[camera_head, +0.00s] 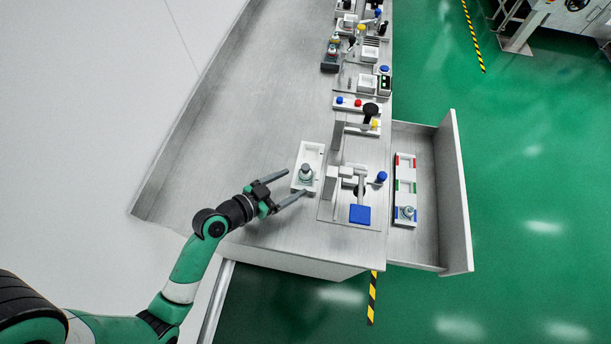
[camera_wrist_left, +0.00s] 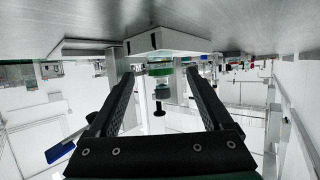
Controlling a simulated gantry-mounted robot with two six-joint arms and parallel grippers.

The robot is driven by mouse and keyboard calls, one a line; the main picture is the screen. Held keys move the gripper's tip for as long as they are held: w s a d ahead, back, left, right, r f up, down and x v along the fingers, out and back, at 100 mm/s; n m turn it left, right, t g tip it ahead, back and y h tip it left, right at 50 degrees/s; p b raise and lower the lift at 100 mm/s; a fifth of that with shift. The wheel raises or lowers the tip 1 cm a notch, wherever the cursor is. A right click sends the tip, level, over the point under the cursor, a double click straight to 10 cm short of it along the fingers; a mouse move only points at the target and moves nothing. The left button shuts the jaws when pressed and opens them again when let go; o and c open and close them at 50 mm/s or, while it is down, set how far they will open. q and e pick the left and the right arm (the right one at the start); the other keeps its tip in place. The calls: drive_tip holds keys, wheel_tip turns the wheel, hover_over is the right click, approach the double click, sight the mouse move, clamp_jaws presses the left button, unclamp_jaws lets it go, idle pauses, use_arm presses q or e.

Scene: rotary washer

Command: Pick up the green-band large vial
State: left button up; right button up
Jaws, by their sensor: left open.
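The green-band large vial (camera_head: 305,174) stands upright in the near part of a white tray (camera_head: 311,152) on the bench. In the left wrist view, which looks upside down, the vial (camera_wrist_left: 160,88) shows its green band and a dark top. My left gripper (camera_head: 296,183) is open, with its fingers pointing toward the vial. In the wrist view the vial appears between the two fingers (camera_wrist_left: 161,82), near the tips, with no visible contact. My right gripper is in neither view.
A device with a blue pad (camera_head: 360,214) stands right of the tray. A rack (camera_head: 405,174) with red, green and blue marks holds another vial (camera_head: 407,212) at its blue end. More equipment lines the bench's far right side. The bench's left side is clear.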

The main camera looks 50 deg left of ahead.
sight(300, 178)
use_arm(q)
drive_tip(key=x, duration=0.5)
drive_tip(key=shift+r+b, duration=0.15)
drive_tip(key=shift+b, duration=0.25)
drive_tip(key=shift+s, duration=0.1)
clamp_jaws()
